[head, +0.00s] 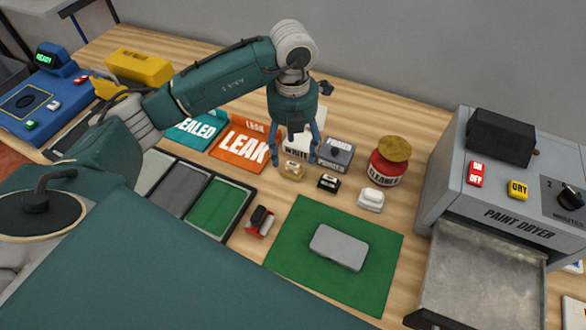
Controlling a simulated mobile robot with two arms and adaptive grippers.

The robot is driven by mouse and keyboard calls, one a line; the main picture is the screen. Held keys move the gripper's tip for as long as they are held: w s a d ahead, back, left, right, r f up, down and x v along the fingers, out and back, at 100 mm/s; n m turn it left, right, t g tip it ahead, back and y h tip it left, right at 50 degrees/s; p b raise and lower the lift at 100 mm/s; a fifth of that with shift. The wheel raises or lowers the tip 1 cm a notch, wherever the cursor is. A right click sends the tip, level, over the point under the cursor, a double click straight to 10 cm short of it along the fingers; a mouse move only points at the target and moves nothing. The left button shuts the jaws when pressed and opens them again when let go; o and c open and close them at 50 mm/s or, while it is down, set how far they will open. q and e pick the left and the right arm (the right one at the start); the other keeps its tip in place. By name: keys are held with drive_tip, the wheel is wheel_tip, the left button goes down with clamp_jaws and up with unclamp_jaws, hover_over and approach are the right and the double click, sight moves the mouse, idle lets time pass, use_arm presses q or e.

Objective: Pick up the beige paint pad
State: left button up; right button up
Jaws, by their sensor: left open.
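The beige paint pad (291,171) is a small tan block on the wooden table, in front of a white box marked WHITE. My left gripper (295,160) points down over it with its fingers spread, one to each side of the pad in the picture. The gripper is open and holds nothing. I cannot tell how high the fingertips are above the table. My right gripper is not in view.
A black pad (328,183), a white pad (371,200) and a red pad (260,221) lie nearby. A grey case (339,247) rests on a green mat (290,275). A red cleaner jar (387,165) and the paint dryer (500,185) stand to the right.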

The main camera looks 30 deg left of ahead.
sight(293, 164)
use_arm(q)
drive_tip(key=shift+f, duration=0.7)
wheel_tip(293, 164, down, 4)
drive_tip(key=shift+s+d+f+p, duration=0.1)
drive_tip(key=shift+s+f+p, duration=0.1)
drive_tip(key=shift+p, duration=0.7)
drive_tip(key=shift+w+f, duration=0.1)
drive_tip(key=shift+f, duration=0.25)
drive_tip(key=c, duration=1.2)
